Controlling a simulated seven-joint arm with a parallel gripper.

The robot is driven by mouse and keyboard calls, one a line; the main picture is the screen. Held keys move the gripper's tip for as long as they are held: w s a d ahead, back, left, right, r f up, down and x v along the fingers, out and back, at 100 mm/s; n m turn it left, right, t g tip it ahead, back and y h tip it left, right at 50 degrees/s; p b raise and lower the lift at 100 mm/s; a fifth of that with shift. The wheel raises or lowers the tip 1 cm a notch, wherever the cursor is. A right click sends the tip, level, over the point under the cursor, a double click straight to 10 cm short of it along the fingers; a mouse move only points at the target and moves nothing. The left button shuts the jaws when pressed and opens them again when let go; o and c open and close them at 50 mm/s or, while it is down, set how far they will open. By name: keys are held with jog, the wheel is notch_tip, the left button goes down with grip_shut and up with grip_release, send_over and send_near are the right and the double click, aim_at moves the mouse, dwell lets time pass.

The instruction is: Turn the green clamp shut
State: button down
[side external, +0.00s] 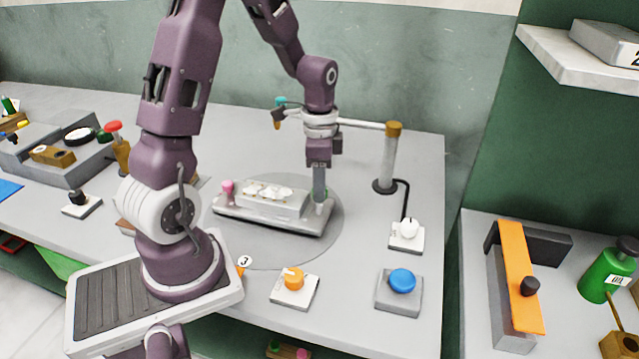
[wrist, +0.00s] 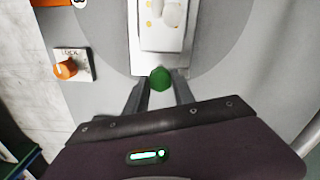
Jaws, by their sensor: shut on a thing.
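The green clamp (wrist: 160,78) is a small dark green knob at the near end of the pale foam press (wrist: 137,58) in the wrist view. In the side external view only a sliver of green shows beside my fingers, at the right end of the press (side external: 318,220). My gripper (wrist: 161,88) points down with one finger on each side of the green clamp, and is shut on it. Its fingers also show in the side external view (side external: 319,190). A pink clamp (side external: 228,187) stands at the press's left end. Several whitish lumps lie on the press's top.
The press stands on a round grey disc (side external: 265,250). An orange knob on a white plate marked LOCK (wrist: 65,69) lies nearby. A blue button (side external: 402,281), a white knob (side external: 407,230) and a post with a horizontal arm (side external: 389,160) are to the right.

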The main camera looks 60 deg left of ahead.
jog(key=n, duration=0.8)
jog(key=shift+n, duration=0.3)
jog(key=n, duration=0.4)
jog(key=shift+n, duration=0.3)
jog(key=shift+w+n, duration=0.1)
jog(key=shift+n, duration=1.7)
jog(key=c, duration=1.1)
grip_release()
jog(key=shift+o, duration=0.2)
notch_tip(320, 180, up, 7)
jog(key=shift+r, duration=0.1)
